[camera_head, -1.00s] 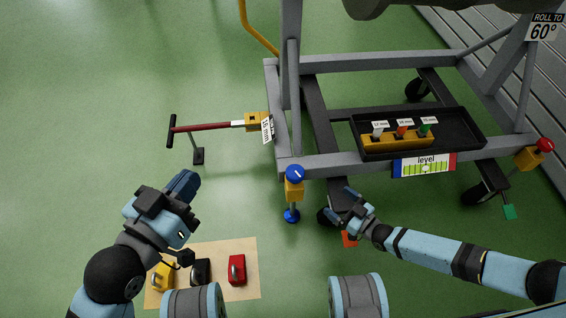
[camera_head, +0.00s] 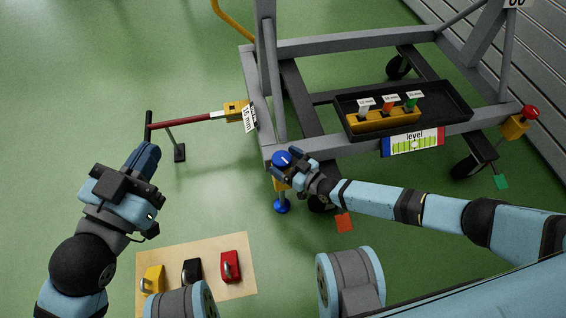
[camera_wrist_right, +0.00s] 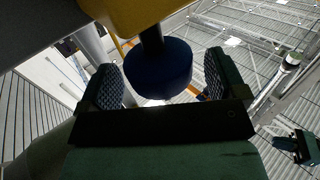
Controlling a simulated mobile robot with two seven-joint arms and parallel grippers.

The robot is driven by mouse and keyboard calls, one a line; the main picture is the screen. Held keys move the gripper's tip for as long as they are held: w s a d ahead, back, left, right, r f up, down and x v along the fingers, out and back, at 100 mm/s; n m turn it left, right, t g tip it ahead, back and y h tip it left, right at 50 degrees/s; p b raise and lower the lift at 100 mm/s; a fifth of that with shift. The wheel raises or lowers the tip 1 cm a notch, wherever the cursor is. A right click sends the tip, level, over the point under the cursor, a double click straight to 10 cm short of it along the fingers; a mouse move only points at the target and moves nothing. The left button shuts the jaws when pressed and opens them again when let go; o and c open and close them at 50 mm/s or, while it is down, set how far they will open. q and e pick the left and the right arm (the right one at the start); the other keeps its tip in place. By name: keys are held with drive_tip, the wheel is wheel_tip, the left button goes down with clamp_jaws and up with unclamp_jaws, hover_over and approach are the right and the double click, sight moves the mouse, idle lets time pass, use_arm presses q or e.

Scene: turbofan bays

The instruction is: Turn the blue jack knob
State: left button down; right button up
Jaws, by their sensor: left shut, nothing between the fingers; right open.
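My right gripper (camera_head: 290,162) is at the knob in the head view. In the right wrist view the knob (camera_wrist_right: 158,72) shows between the two open fingers of my right gripper (camera_wrist_right: 160,84), with a gap visible at the right finger. Whether the left finger touches the knob I cannot tell. My left gripper (camera_head: 146,160) is shut and empty, low on the left, away from the knob.
A red-handled bar (camera_head: 190,121) reaches left from the frame. A black tray (camera_head: 455,105) with labelled pieces in a yellow holder sits on the frame. Padlock-like items lie on a tan board (camera_head: 205,252).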

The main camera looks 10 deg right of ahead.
drive_tip(key=shift+w+a, duration=0.3)
drive_tip(key=shift+w, duration=0.1)
